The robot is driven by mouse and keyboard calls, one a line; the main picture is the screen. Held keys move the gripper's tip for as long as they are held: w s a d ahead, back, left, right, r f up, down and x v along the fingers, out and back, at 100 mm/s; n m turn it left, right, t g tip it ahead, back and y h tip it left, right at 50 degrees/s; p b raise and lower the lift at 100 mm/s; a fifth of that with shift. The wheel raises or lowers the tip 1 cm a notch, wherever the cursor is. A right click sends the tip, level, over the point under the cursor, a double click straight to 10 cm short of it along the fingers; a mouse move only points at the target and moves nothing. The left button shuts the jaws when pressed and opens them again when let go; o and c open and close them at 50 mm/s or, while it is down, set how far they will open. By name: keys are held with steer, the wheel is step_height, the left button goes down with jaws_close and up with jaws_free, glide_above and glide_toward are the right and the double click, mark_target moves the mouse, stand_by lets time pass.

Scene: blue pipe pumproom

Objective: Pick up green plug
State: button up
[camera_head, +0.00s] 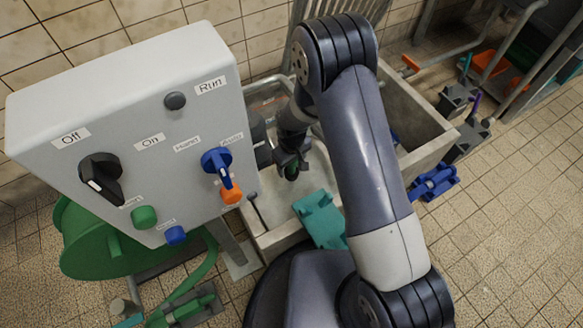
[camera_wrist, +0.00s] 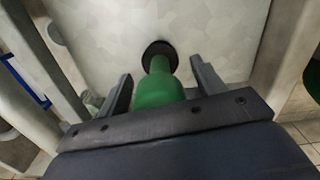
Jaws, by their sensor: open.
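The green plug (camera_wrist: 160,92) is in the middle of the wrist view. Its narrower far end meets a dark round fitting (camera_wrist: 158,49) on a pale, mottled surface. My gripper (camera_wrist: 161,68) is open, with one finger on each side of the plug and a visible gap to each. The lower part of the plug is hidden by the gripper's body. In the head view my gripper (camera_head: 287,160) is down over the stone basin (camera_head: 408,98), behind the control box. A bit of green (camera_head: 292,171) shows at its fingers, too small to make out well.
A grey control box (camera_head: 125,110) with knobs and buttons stands close to the left of my arm. A teal bracket-like piece (camera_head: 320,218) lies at the basin's front edge.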

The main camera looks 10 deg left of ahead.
steer(key=shift+r, duration=0.1)
steer(key=shift+c, duration=0.3)
steer(key=c, duration=1.1)
